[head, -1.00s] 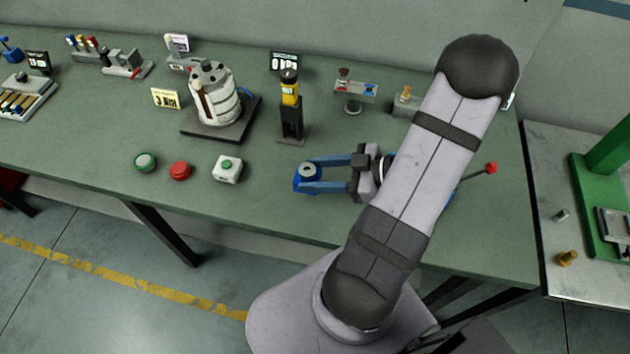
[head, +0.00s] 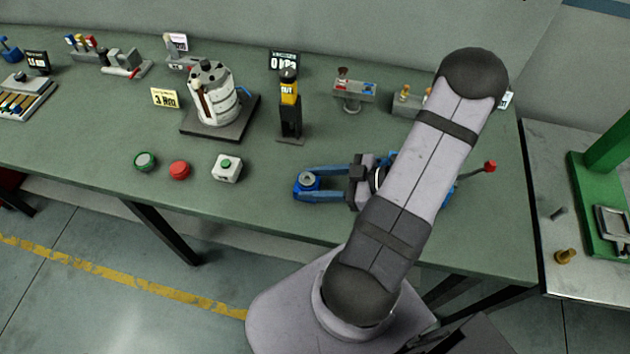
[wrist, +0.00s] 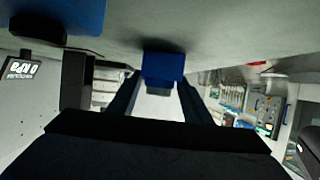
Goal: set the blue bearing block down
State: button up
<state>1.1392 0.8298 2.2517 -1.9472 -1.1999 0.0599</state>
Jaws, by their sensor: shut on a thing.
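The blue bearing block (head: 306,180), with a grey ring on top, sits between the tips of my gripper's (head: 312,183) two blue fingers in the head view. My gripper is shut on it and reaches left, low over the green bench. In the wrist view the block (wrist: 163,66) is a blue face between the finger ends, with a dark shadow on the bench surface close beside it. I cannot tell whether its underside touches the bench.
A yellow-black gauge (head: 290,103) stands behind. A red-tipped lever (head: 489,166) shows right of my arm. Bench around the block is clear.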

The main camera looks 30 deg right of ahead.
aim_at(315, 183)
jog(key=o, duration=1.4)
jog(key=shift+f, duration=0.1)
jog(key=shift+o, duration=0.2)
jog(key=shift+r, duration=0.25)
jog(key=shift+s+d, duration=0.2)
jog(key=shift+d, duration=0.05)
jog(key=shift+b+v, duration=0.55)
jog(key=shift+v, duration=1.1)
jog(key=shift+r, duration=0.1)
